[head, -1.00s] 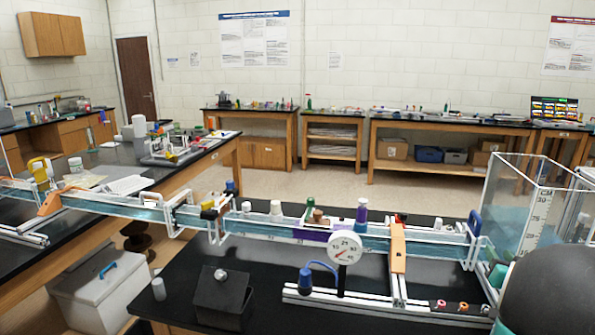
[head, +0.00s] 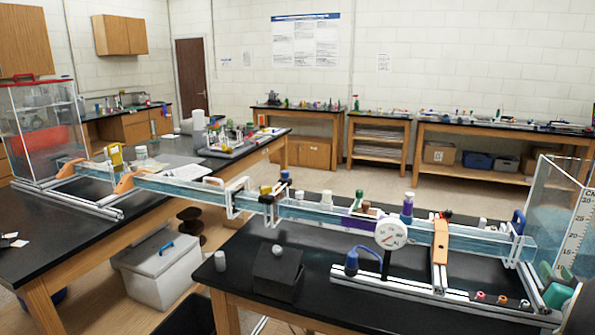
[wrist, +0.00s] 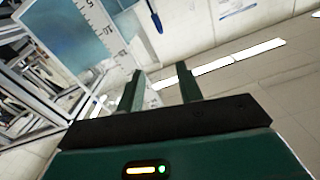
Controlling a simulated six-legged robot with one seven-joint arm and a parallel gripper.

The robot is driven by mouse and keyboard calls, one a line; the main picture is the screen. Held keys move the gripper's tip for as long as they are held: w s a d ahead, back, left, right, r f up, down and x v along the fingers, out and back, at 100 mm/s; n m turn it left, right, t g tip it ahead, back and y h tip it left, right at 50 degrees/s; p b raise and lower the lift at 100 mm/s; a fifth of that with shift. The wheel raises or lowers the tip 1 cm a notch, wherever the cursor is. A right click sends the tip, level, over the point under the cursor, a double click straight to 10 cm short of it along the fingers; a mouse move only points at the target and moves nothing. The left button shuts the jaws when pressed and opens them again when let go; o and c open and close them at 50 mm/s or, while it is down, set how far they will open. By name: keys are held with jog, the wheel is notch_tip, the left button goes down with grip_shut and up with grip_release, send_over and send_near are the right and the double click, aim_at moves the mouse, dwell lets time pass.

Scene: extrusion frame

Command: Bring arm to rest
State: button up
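My gripper (wrist: 160,78) shows in the wrist view with its two green fingers apart and nothing visible between them. The wrist view is tilted, with a clear tank (wrist: 75,35) bearing a printed scale at the upper left, beyond the fingers. In the head view, only green and dark parts show at the lower right corner, beside the scaled tank (head: 556,207); the fingers cannot be made out clearly there.
A long clear channel (head: 325,214) on white extrusions crosses the black benches. A round gauge (head: 391,235) stands before it. A black box (head: 277,272) sits on the near bench. A red-lidded tank (head: 38,125) stands at left.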

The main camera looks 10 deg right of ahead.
jog(key=w+a+r+n+g+y, duration=0.1)
jog(key=w+a+r+g, duration=0.15)
jog(key=a, duration=0.85)
jog(key=w+a+r+n+g+y, duration=0.15)
jog(key=w+a, duration=0.25)
jog(key=a, duration=0.8)
jog(key=s+a+f+n+g+y, duration=0.1)
jog(key=s+a+n+g+y, duration=0.1)
jog(key=s+a, duration=0.3)
jog(key=s+a+f+n+g+y, duration=0.2)
jog(key=s+a, duration=0.4)
jog(key=a, duration=0.8)
jog(key=s+a+f+n+g+y, duration=0.1)
jog(key=s+a+n+g+y, duration=0.1)
jog(key=s+a, duration=0.4)
jog(key=a, duration=0.3)
jog(key=shift+a+f, duration=0.2)
jog(key=shift+f, duration=0.15)
